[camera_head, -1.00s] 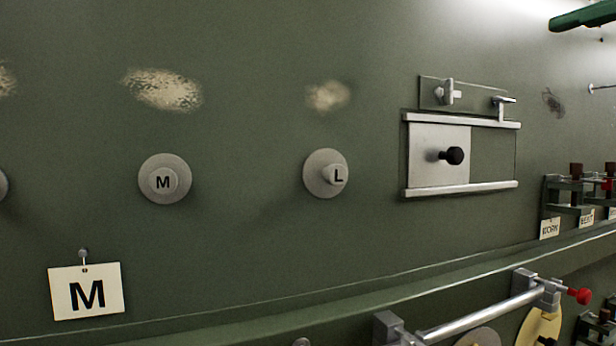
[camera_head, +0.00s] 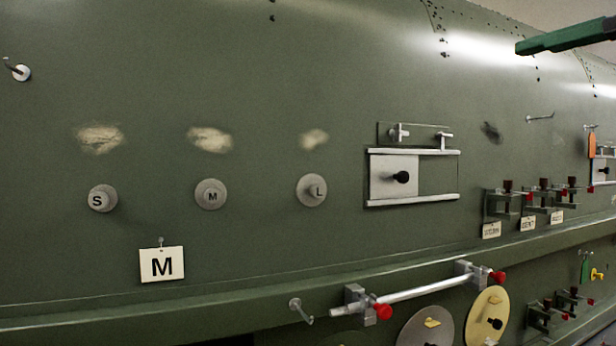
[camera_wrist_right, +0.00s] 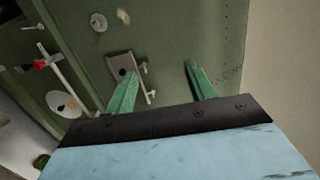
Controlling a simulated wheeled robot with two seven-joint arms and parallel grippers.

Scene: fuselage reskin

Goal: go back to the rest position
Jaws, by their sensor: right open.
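My right gripper (camera_wrist_right: 160,67) shows in the right wrist view with its two green fingers wide apart and nothing between them. The dark green fuselage wall (camera_head: 270,110) is in front of it, with some distance between. A green bar (camera_head: 568,37) enters from the upper right edge of the head view; it looks like part of my right gripper, but I cannot be sure. The sliding plate (camera_head: 388,178) with a black knob sits in rails on the wall; it also shows in the right wrist view (camera_wrist_right: 122,66), beside one finger. My left gripper is out of view.
Discs marked S (camera_head: 102,198), M (camera_head: 211,194) and L (camera_head: 311,190) stick out from the wall under pale worn patches. An M card (camera_head: 162,265) hangs below. Clamps (camera_head: 500,203), a silver bar (camera_head: 420,289) and a hook (camera_head: 301,310) project at right and below.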

